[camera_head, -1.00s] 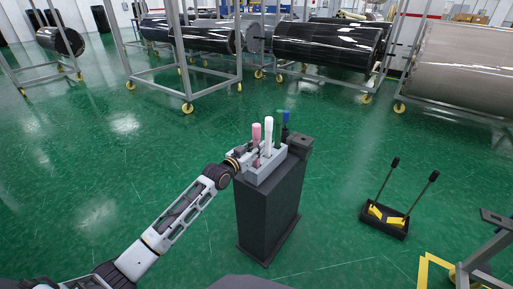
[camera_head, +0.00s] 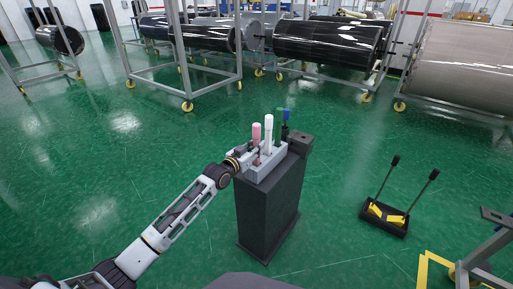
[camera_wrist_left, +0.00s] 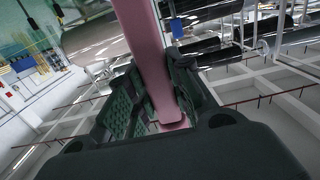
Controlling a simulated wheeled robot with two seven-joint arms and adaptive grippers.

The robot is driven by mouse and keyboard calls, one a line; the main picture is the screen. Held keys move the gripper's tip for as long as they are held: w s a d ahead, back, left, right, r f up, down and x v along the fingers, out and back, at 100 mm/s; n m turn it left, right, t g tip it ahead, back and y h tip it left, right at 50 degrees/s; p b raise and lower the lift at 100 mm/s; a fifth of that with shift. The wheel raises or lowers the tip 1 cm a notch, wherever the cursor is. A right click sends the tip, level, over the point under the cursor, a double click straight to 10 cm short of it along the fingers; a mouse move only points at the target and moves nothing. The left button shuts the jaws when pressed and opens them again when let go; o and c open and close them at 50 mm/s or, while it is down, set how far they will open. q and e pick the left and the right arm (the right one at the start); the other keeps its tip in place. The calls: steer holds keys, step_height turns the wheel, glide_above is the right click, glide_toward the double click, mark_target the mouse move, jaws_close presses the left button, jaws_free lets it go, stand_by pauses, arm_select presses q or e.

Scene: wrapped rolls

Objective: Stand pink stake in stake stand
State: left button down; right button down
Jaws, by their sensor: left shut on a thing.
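The pink stake (camera_head: 256,132) stands nearly upright at the left end of the grey stake stand (camera_head: 264,174). My left gripper (camera_head: 254,155) is shut on it, reaching in from the left at the stand. In the left wrist view the pink stake (camera_wrist_left: 152,62) runs between the dark, textured finger pads, with its end (camera_wrist_left: 168,126) showing near the palm side. In the head view its lower part is hidden by the gripper, so I cannot tell whether it sits in a hole. A white stake (camera_head: 268,135) and a green stake (camera_head: 278,130) stand beside it. My right gripper is out of view.
The stand rests on a black pedestal (camera_head: 268,215). A blue-topped item (camera_head: 286,118) and a dark block (camera_head: 299,143) are at its far right. A black tray with handles (camera_head: 384,219) lies on the floor to the right. Roll racks (camera_head: 188,75) stand behind.

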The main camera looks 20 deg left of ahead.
arm_select(q)
steer(key=c, duration=1.2)
jaws_free()
steer(key=shift+s, duration=0.15)
steer(key=v, duration=1.1)
steer(key=shift+s+a, duration=0.15)
steer(key=shift+s, duration=0.2)
